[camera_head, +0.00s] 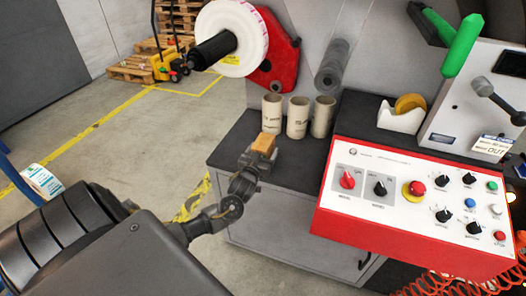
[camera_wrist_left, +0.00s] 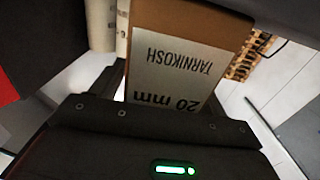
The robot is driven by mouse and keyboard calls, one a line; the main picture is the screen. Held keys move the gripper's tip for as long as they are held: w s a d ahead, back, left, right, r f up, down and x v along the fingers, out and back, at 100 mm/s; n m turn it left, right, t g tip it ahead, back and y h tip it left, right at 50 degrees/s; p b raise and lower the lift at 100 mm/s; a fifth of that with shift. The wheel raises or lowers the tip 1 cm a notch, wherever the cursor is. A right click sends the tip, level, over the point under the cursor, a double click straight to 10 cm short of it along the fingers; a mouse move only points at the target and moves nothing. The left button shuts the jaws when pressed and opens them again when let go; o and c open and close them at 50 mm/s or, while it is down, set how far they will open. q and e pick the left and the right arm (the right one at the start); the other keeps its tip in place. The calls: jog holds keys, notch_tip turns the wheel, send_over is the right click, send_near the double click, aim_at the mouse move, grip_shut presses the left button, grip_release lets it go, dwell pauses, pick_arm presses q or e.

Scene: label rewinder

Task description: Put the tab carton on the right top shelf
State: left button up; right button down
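A small brown carton (camera_head: 264,143), which I take for the tab carton, sits at the tip of my left gripper (camera_head: 258,154). In the left wrist view the carton (camera_wrist_left: 180,65) fills the space in front of the gripper, its white label reading "TARNIKOSH 20 mm" upside down. The left gripper looks shut on it, though the fingers are mostly hidden. The carton is near the front left edge of the dark worktop (camera_head: 235,145), beside the cardboard cores. My right gripper is not in view. I cannot make out the right top shelf.
Three cardboard cores (camera_head: 298,118) stand on the worktop. A red-and-white control panel (camera_head: 415,205) is to the right, with a tape dispenser (camera_head: 401,118) behind it. A large white roll (camera_head: 240,45) hangs above. Open floor (camera_head: 130,150) lies left, with a pallet truck (camera_head: 165,65) and pallets beyond.

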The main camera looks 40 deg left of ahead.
pick_arm(q)
jog(key=shift+r, duration=0.15)
jog(key=v, duration=1.2)
